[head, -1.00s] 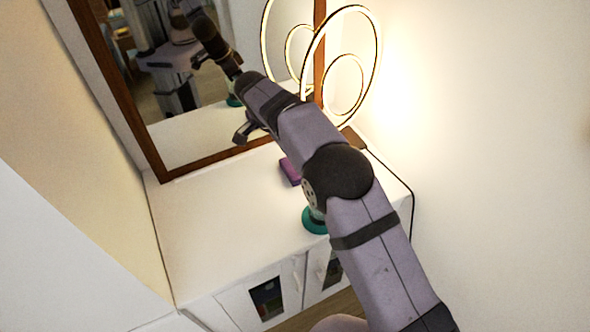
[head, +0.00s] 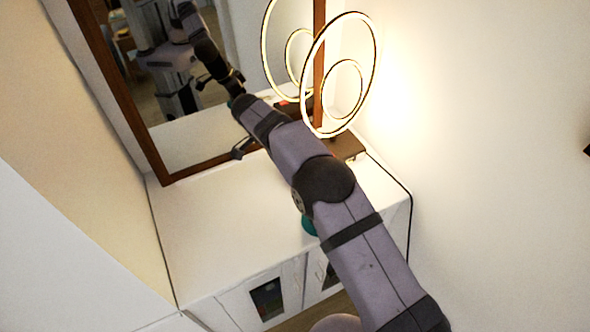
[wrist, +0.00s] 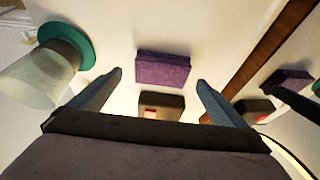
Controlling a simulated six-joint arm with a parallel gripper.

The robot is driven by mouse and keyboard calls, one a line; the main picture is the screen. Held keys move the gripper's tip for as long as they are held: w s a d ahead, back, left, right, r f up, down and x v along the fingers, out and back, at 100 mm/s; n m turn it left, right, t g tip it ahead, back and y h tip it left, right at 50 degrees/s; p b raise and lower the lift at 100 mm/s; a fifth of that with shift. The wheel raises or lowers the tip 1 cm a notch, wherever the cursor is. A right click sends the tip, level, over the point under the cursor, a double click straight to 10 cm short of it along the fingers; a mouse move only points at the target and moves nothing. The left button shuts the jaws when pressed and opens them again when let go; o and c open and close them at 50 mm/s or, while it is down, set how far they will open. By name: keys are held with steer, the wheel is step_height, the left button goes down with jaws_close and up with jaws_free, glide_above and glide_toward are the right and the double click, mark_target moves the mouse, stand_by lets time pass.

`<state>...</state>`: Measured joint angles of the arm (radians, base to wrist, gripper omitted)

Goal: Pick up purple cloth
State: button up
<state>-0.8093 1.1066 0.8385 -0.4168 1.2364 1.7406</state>
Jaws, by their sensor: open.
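The purple cloth (wrist: 162,69), a small folded block shape, lies on the white cabinet top in the wrist view. My gripper (wrist: 160,79) is open, with its two fingers apart on the left and right of the cloth in the picture. Nothing is held between them, and I cannot tell the exact gap to the cloth. In the head view my arm hides the cloth, and one dark finger of my gripper (head: 240,151) shows near the mirror's lower edge.
A glass-like object with a teal base (wrist: 68,46) stands left of the cloth in the wrist view. A ring lamp (head: 341,75) with a brown base stands by the wooden-framed mirror (head: 190,170). The cabinet top (head: 220,235) is clear toward the front left.

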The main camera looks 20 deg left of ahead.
steer(key=shift+p+x, duration=0.55)
steer(key=shift+x, duration=1.05)
steer(key=shift+a, duration=0.1)
steer(key=shift+c, duration=0.3)
steer(key=c, duration=1.2)
steer(key=shift+r, duration=0.1)
step_height(320, 180, up, 10)
steer(key=b, duration=0.3)
steer(key=shift+o, duration=1.2)
